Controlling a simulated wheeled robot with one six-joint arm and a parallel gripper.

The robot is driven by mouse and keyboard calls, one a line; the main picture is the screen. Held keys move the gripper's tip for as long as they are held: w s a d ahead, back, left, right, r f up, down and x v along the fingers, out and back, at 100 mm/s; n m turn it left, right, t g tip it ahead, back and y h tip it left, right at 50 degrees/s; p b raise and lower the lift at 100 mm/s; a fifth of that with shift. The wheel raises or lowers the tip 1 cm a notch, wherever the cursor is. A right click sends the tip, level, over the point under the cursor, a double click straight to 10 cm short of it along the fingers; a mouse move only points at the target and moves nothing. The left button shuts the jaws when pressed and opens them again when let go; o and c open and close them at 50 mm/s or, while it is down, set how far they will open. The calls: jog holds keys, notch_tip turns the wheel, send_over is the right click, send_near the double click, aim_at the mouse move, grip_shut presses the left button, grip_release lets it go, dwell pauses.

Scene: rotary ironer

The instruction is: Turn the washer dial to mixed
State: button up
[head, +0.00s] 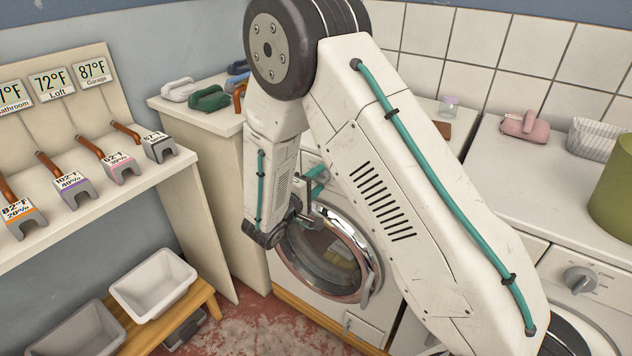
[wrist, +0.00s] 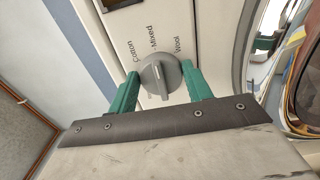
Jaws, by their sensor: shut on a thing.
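The washer (head: 362,328) stands behind my arm in the head view, its round glass door below my gripper. In the wrist view the grey washer dial (wrist: 160,78) sits on the white panel. The labels Cotton, Mixed and Wool run around its upper side, with Mixed (wrist: 153,38) above it. The dial's raised ridge runs nearly upright in the picture, its upper end towards Mixed; I cannot tell which end is the pointer. My gripper (wrist: 159,71) has its green fingers on both sides of the dial, shut on it.
The washer's door ring (wrist: 258,45) is close on the right in the wrist view. A second machine with a dial (head: 579,281) is at right.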

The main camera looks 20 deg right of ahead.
jog(key=shift+s+f, duration=0.1)
jog(key=o, duration=1)
jog(key=shift+c, duration=0.2)
jog(key=v, duration=0.7)
jog(key=shift+s+a, duration=0.25)
jog(key=shift+a, duration=0.05)
